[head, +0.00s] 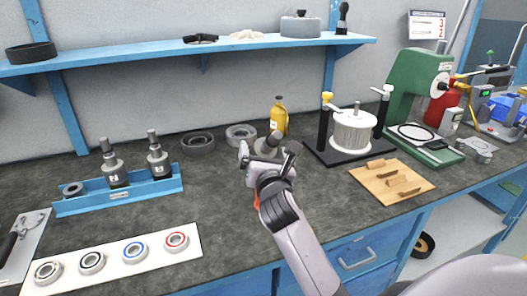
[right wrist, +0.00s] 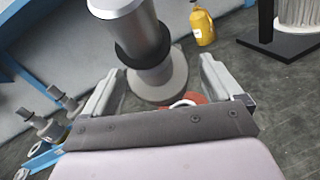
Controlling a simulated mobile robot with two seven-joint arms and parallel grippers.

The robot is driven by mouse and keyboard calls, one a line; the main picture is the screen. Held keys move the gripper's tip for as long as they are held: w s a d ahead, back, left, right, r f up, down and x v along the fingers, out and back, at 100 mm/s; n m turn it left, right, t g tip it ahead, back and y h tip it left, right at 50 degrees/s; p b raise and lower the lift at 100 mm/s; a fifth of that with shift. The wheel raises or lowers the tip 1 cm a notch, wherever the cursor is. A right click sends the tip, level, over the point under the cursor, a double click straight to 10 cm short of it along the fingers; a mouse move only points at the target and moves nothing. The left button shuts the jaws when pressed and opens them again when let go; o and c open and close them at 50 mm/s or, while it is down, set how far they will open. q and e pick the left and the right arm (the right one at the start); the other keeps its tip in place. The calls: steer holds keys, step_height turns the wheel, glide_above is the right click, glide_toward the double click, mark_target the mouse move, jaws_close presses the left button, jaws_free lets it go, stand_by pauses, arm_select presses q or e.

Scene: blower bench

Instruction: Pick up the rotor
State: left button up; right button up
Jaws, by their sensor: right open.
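A grey metal piece, which I take for the rotor (head: 273,138), stands on the bench behind my right gripper (head: 268,157). In the right wrist view the rotor (right wrist: 146,38) shows a shiny cylinder, a dark collar and a wide grey disc. My right gripper (right wrist: 157,80) is open, with a finger on either side of the rotor's lower part in that view. I see no grip on it, and cannot tell whether a finger touches it. The gripper hides part of it in the head view. My left gripper is not in view.
A blue rack (head: 120,200) with two shafted grey parts stands left. A white strip (head: 118,262) carries several bearings. A yellow bottle (head: 279,117) stands behind the gripper. A black stand (head: 330,153) with a white finned cylinder and a wooden block (head: 392,183) are to the right.

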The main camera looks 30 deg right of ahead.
steer(key=shift+w+d, duration=0.15)
steer(key=shift+w, duration=0.2)
jaws_close()
steer(key=shift+r, duration=0.25)
steer(key=shift+r, duration=0.1)
